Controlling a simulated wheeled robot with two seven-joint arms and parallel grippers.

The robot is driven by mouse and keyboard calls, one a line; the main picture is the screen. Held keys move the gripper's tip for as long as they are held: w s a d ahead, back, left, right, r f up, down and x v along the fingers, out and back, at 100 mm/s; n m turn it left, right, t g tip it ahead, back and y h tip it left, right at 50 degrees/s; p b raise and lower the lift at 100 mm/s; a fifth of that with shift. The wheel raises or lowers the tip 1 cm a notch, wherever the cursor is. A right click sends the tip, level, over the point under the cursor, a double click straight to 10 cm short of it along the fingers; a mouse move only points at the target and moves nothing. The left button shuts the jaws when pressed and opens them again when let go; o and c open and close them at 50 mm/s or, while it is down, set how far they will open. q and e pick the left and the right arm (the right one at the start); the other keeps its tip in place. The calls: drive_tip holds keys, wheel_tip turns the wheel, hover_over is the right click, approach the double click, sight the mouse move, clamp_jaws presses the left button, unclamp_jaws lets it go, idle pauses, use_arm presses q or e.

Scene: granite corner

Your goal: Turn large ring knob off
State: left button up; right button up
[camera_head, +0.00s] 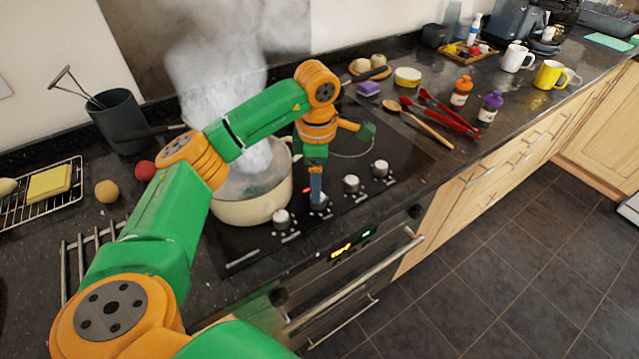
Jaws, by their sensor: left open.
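A row of several round, pale-topped knobs runs along the front of the black cooktop (408,158). The leftmost knob (281,219) is in front of the pot. My left gripper (317,194) points down at the second knob (320,204), with its fingers at or just above it. I cannot tell whether they touch it. The gripper is open. The third knob (351,184) and the rightmost knob (380,169) are clear. A small red light shows beside the second knob. No label tells which knob is the large ring's. My right gripper is out of view.
A cream pot (250,209) steams heavily on the cooktop, close to my left forearm. Red tongs (446,114) and a wooden spoon (418,124) lie right of the cooktop. An oven handle (355,283) sticks out below the counter's front edge.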

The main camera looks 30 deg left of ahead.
use_arm(q)
drive_tip(key=f, duration=0.3)
drive_tip(key=shift+s+d+f+p, duration=0.25)
drive_tip(key=shift+s+d+p, duration=0.1)
drive_tip(key=shift+s, duration=0.05)
drive_tip(key=shift+w+a+f, duration=0.2)
drive_tip(key=shift+w+f, duration=0.1)
drive_tip(key=shift+f, duration=0.1)
drive_tip(key=shift+s+d+r, duration=0.1)
clamp_jaws()
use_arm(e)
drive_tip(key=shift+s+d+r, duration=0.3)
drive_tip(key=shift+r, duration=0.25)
